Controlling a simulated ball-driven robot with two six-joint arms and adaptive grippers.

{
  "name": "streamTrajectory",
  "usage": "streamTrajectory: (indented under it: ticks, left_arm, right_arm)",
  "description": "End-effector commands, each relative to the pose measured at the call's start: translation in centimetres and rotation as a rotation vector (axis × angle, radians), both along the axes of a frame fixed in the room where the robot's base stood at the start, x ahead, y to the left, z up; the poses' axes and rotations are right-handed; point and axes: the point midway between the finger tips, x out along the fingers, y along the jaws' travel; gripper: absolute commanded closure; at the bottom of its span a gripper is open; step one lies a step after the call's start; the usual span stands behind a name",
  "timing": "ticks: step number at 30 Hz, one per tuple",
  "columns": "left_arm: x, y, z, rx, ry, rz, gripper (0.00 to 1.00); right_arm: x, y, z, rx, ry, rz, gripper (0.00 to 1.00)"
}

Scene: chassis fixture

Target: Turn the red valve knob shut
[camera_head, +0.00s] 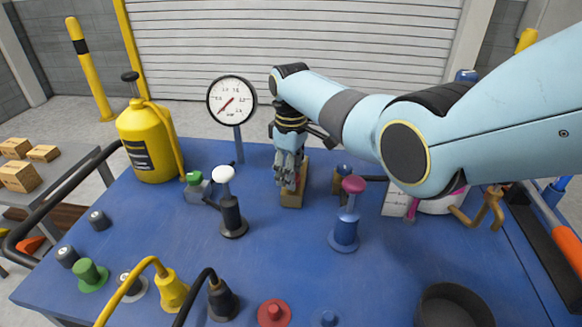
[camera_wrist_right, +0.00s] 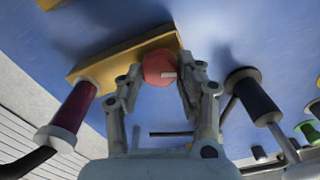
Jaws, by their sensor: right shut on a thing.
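The red valve knob (camera_wrist_right: 157,65) shows in the right wrist view as a faceted red cap with a small white mark, beside a long yellow-brown block (camera_wrist_right: 100,62). My right gripper (camera_wrist_right: 161,75) is shut on the knob, one finger on each side of it. In the head view my right gripper (camera_head: 289,181) points down at the brass-coloured block (camera_head: 291,200) on the blue table (camera_head: 285,250). The knob is hidden behind the fingers there. My left gripper is in neither view.
A black post with a white top (camera_head: 232,212) stands left of the gripper. A blue post with a crimson knob (camera_head: 346,228) stands to the right. A round gauge (camera_head: 231,100) and a yellow canister (camera_head: 147,145) stand behind and left. A black bowl (camera_head: 452,305) is at front right.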

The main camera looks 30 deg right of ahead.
Motion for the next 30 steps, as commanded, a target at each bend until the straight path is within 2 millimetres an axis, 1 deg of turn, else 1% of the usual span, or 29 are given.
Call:
streamTrajectory:
  ticks: [1, 9, 30]
  left_arm:
    - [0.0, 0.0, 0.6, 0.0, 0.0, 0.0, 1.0]
    - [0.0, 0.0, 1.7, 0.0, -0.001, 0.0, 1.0]
    - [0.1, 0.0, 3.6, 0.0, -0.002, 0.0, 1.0]
  right_arm:
    - [-0.1, 0.0, 0.2, 0.0, 0.002, -0.043, 0.96]
    - [0.0, -0.1, 0.2, 0.0, 0.001, -0.3, 0.96]
    - [0.0, -0.3, 0.0, -0.001, 0.001, -0.947, 0.96]
